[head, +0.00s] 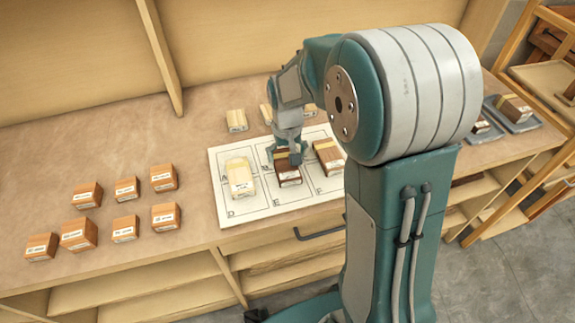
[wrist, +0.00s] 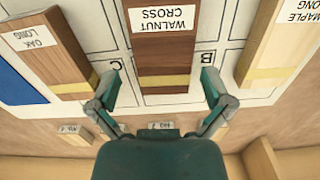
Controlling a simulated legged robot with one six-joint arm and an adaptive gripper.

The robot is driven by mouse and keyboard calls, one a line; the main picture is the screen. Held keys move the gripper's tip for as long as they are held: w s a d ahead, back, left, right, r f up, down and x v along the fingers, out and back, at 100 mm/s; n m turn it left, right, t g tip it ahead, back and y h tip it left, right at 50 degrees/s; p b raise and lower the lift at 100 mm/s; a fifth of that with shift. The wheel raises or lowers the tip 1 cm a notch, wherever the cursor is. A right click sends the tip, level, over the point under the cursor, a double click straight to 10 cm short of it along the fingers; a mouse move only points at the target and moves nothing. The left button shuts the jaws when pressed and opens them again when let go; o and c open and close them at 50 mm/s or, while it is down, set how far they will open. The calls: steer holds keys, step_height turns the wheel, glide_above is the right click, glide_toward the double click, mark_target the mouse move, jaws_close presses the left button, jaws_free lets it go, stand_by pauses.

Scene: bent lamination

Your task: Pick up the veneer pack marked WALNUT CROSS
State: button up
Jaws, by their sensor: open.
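The veneer pack marked WALNUT CROSS (wrist: 162,50) is a dark brown block with a white label and a yellowish band. In the head view the dark pack (head: 289,180) lies on the white lettered sheet (head: 228,214), between two other packs. My gripper (wrist: 160,88) is open, with one finger on each side of the pack's banded end. Gaps show between the fingers and the pack. In the head view my gripper (head: 288,150) is right over the pack and hides part of it.
The OAK LONG pack (wrist: 51,56) and the MAPLE LONG pack (wrist: 273,45) lie close on either side. In the head view several orange-brown packs (head: 125,188) stand on the bench at left. Small pale packs (head: 236,120) sit behind the sheet. Bare bench (head: 60,150) lies at far left.

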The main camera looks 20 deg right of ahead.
mark_target(286, 163)
step_height(286, 163, down, 3)
steer(key=shift+a+r, duration=0.15)
steer(key=shift+r, duration=0.05)
steer(key=shift+a+f, duration=0.2)
steer(key=shift+f, duration=0.05)
steer(key=shift+d, duration=0.2)
steer(key=c, duration=1)
steer(key=shift+o, duration=0.2)
steer(key=shift+r, duration=0.1)
